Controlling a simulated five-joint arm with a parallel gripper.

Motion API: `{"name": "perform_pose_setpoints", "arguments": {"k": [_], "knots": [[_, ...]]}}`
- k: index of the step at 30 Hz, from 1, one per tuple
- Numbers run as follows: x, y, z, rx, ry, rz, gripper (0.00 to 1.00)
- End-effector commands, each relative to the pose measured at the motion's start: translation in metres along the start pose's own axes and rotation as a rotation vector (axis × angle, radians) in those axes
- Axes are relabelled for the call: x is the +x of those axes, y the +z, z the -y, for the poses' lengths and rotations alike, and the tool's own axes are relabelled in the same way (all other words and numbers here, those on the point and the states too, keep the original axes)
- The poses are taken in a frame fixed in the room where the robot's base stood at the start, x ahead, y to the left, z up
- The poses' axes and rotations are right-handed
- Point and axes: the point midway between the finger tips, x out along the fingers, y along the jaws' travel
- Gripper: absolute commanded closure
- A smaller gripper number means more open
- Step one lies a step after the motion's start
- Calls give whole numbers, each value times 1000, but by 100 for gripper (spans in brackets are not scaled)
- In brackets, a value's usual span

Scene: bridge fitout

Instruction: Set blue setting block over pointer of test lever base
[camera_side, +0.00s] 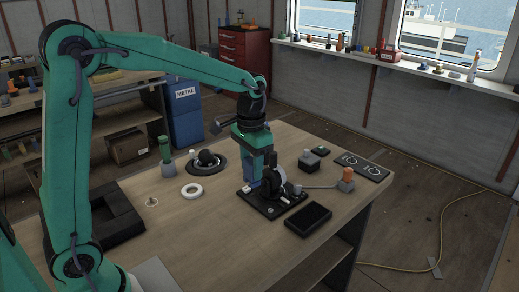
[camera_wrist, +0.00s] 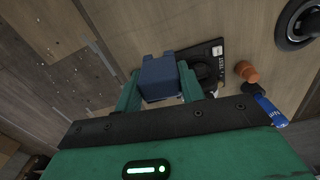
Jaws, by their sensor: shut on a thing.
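The blue setting block (camera_wrist: 158,78) is between the two green fingers of my gripper (camera_wrist: 160,88) in the wrist view. My gripper is shut on it. In the side view my gripper (camera_side: 257,160) points down at the left part of the test lever base, and a strip of the blue block (camera_side: 251,175) shows below the fingers. The test lever base (camera_side: 265,207) is a black plate with a grey round part on it. In the wrist view the base (camera_wrist: 218,48) lies behind the block, with a "TEST" label. The pointer is hidden; I cannot tell whether the block touches it.
A black flat tray (camera_side: 308,219) lies in front. A dark block (camera_side: 309,160) stands behind right.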

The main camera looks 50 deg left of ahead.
Motion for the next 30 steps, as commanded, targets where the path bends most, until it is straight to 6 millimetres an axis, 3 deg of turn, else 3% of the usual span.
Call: {"name": "perform_pose_setpoints", "arguments": {"k": [30], "knots": [[54,-112,16,1087,1,1,97]]}}
